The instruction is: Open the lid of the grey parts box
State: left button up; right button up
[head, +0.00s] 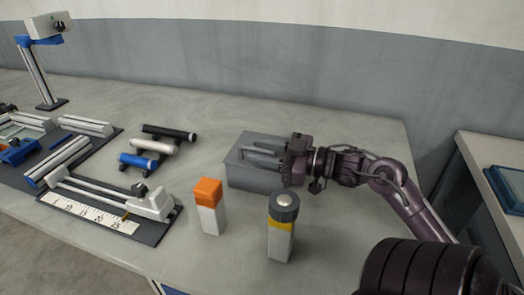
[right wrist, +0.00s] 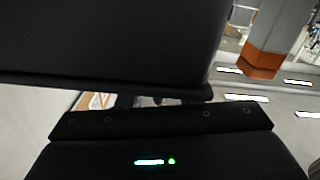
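The grey parts box (head: 250,178) stands on the bench right of centre in the head view. Its lid (head: 252,137) looks closed and flat. My right gripper (head: 263,153) reaches in from the right, over the box top. Its two fingers point left and lie apart with a gap between them. I see nothing held between them, and I cannot tell whether they touch the lid. In the right wrist view a large dark surface fills the upper part, and the fingertips are not clear. My left gripper is not in view.
An orange-topped block (head: 208,206) and a yellow-banded block with a round dark cap (head: 282,228) stand in front of the box. Several small rollers (head: 152,148) and a ruler fixture (head: 110,205) lie to the left. Bench behind the box is clear.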

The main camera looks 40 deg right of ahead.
jog(key=shift+w, duration=0.1)
jog(key=shift+a, duration=0.1)
grip_shut()
jog(key=shift+r, duration=0.1)
